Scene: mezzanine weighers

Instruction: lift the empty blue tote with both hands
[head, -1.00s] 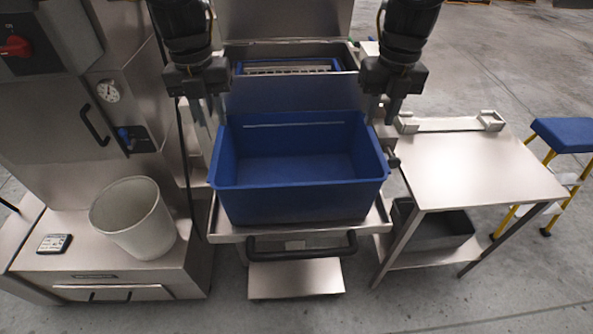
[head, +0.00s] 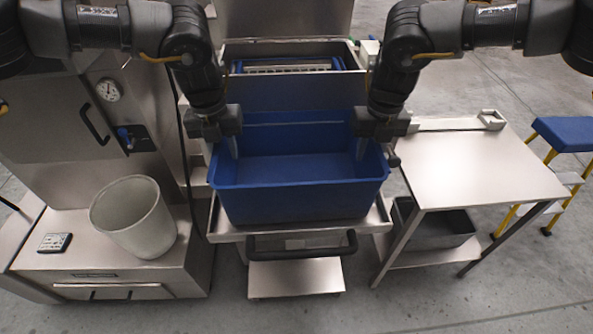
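The blue tote (head: 298,203) is empty and sits level on a steel shelf (head: 228,231) in the middle of the head view. My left gripper (head: 220,150) is at the tote's left wall, with one finger inside the tote and a gap between that finger and the wall. My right gripper (head: 373,150) is at the right wall in the same way, one finger inside and apart from the wall. Both look open. Their outer fingers are mostly hidden.
A pale bucket (head: 133,220) stands on a steel ledge to the left. A steel side table (head: 480,165) stands close on the right, with a dark bin (head: 440,228) below and a blue stool (head: 565,133) beyond. A black handle bar (head: 300,246) runs below the tote.

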